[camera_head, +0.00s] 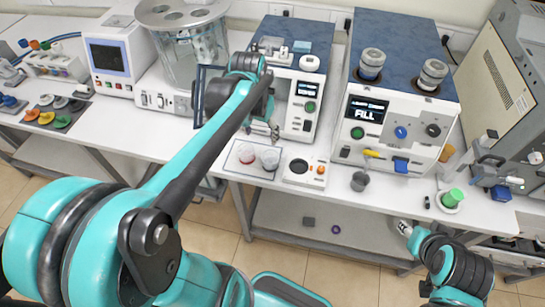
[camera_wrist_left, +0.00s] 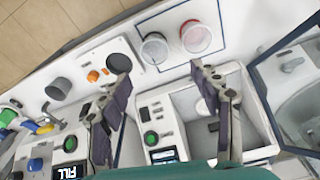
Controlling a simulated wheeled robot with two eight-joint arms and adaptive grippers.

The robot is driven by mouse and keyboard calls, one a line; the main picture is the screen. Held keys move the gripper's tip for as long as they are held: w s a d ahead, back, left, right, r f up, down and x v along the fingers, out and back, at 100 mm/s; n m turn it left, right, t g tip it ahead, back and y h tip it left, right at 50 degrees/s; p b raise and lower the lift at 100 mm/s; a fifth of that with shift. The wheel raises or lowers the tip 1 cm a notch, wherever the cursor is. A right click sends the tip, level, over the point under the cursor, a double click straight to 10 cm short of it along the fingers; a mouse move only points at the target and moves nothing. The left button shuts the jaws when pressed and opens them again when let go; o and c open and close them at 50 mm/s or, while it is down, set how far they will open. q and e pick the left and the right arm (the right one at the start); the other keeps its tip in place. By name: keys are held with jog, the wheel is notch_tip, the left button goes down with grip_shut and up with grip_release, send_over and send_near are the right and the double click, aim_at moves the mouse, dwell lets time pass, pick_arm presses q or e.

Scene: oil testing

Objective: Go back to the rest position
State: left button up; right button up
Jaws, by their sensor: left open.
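My left arm reaches from the lower left over the bench in the head view. Its gripper (camera_head: 272,129) hangs in front of the white machine with a dark blue top (camera_head: 308,35). In the left wrist view the two fingers of the left gripper (camera_wrist_left: 160,66) stand wide apart, with nothing between them. The machine's white body and green button (camera_wrist_left: 151,138) lie beneath them. My right gripper (camera_head: 403,228) is at the lower right, below the bench's front edge. It is small and partly hidden, so its jaws cannot be made out.
Two round dishes (camera_head: 270,158) lie on a mat close to the left gripper. A small device with an orange knob (camera_head: 320,169), a grey cup (camera_head: 360,181) and a green-capped item (camera_head: 452,198) stand along the bench front. An open glass door (camera_wrist_left: 287,70) is beside the machine.

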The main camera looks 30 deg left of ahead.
pick_arm(q)
jog(key=s+d+f+t+b, duration=0.5)
jog(key=s+d+f+b, duration=0.1)
jog(key=d, duration=0.4)
jog(key=s+f, duration=0.1)
jog(key=s, duration=0.1)
jog(key=shift+s+d, duration=0.25)
jog(key=shift+s, duration=0.15)
